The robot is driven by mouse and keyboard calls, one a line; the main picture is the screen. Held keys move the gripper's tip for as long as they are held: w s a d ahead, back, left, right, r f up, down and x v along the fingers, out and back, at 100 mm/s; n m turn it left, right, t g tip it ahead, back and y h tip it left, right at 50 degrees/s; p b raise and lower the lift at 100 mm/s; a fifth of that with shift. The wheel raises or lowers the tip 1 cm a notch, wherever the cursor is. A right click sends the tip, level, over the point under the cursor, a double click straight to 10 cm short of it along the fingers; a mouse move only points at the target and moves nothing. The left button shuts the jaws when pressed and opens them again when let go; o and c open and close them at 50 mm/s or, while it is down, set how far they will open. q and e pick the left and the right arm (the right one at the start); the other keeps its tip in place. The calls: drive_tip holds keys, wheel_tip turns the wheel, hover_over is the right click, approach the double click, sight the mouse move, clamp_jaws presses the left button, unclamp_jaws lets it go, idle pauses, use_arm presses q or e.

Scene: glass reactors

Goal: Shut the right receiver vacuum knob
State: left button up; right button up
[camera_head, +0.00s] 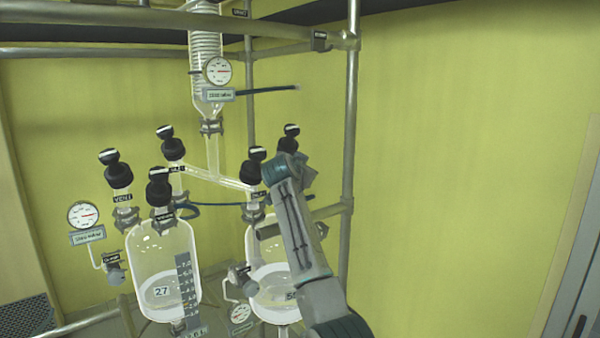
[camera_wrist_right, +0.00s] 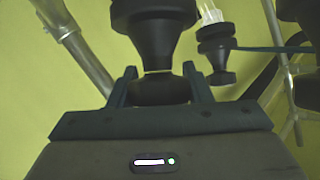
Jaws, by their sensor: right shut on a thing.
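My right gripper (camera_head: 288,170) reaches in from the lower right, over the right receiver (camera_head: 268,282), a clear glass vessel with some liquid. In the right wrist view my right gripper (camera_wrist_right: 163,88) has one finger on each side of a black knob (camera_wrist_right: 158,92) and is shut on it. The knob's wider black body (camera_wrist_right: 155,18) shows beyond a narrow neck. In the head view the gripper covers the held knob, and its label cannot be read. Two black knobs show close by, one to the left (camera_head: 256,160) and one behind (camera_head: 291,132). My left gripper is not in view.
The left receiver (camera_head: 160,250) stands at the left with several black knobs on top. A condenser (camera_head: 206,62) and branched glass tube (camera_head: 214,155) rise between the vessels. A metal post (camera_head: 350,120) stands right of my gripper.

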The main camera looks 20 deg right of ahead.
drive_tip(key=shift+m+g+h, duration=0.6)
drive_tip(key=shift+m+g, duration=0.2)
drive_tip(key=shift+m, duration=0.3)
drive_tip(key=shift+s+d+m+g+h+p, duration=0.1)
drive_tip(key=shift+m+g+h+p, duration=0.2)
drive_tip(key=shift+m+g+p, duration=0.5)
drive_tip(key=m+g+p, duration=0.2)
drive_tip(key=g, duration=0.1)
drive_tip(key=shift+s+d+m+h, duration=0.1)
drive_tip(key=shift+s+m+h, duration=0.1)
drive_tip(key=shift+m+h, duration=0.15)
drive_tip(key=m+g+p, duration=0.1)
drive_tip(key=p, duration=0.1)
drive_tip(key=m+g+p, duration=0.1)
drive_tip(key=p, duration=0.1)
drive_tip(key=shift+s+f, duration=0.15)
drive_tip(key=shift+f, duration=0.05)
drive_tip(key=shift+f+g+p, duration=0.15)
drive_tip(key=shift+g+p, duration=0.15)
drive_tip(key=shift+p, duration=0.3)
drive_tip(key=shift+f, duration=0.1)
drive_tip(key=o, duration=1)
drive_tip(key=shift+m, duration=0.25)
